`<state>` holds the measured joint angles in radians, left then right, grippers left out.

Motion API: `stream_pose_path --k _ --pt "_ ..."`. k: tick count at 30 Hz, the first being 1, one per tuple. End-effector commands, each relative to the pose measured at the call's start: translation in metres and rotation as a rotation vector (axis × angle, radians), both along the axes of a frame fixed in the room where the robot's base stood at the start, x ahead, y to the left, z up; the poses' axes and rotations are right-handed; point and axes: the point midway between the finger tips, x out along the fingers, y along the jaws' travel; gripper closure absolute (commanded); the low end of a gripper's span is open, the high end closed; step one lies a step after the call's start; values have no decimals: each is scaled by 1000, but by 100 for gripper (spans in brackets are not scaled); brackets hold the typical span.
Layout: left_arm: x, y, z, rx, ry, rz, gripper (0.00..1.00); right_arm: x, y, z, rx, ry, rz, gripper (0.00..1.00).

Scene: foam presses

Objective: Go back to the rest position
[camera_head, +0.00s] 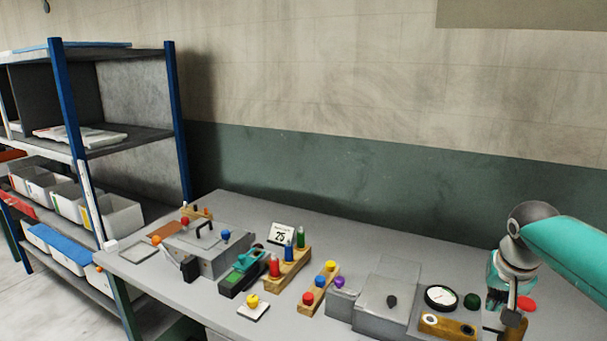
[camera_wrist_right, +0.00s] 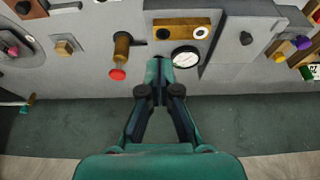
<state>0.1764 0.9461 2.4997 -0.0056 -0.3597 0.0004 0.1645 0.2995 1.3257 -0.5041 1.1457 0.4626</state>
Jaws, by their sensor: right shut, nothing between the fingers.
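My right gripper (camera_head: 497,290) hangs from the teal arm at the right end of the workbench (camera_head: 215,312). In the right wrist view its fingers (camera_wrist_right: 160,66) are closed together with nothing held. They point toward the bench, beside the round dial gauge (camera_wrist_right: 186,57). I cannot tell how far above the surface the tips are. My left gripper is not in view.
Near the right gripper are the gauge, a brass block (camera_head: 447,326) and a red knob (camera_head: 527,304). Further left stand a grey box (camera_head: 384,303), wooden peg blocks (camera_head: 289,268) and a grey press (camera_head: 207,250). A shelf (camera_head: 130,137) stands at left.

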Motion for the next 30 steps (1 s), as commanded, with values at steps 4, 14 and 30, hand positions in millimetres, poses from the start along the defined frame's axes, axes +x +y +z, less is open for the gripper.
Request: stream_pose_path --k 4,14,30 --pt "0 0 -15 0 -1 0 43 6 8 -42 10 54 18 100" --pt "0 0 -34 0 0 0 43 -6 45 -144 62 237 85 100" --pt "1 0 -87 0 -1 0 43 -146 222 -443 411 542 353 100"
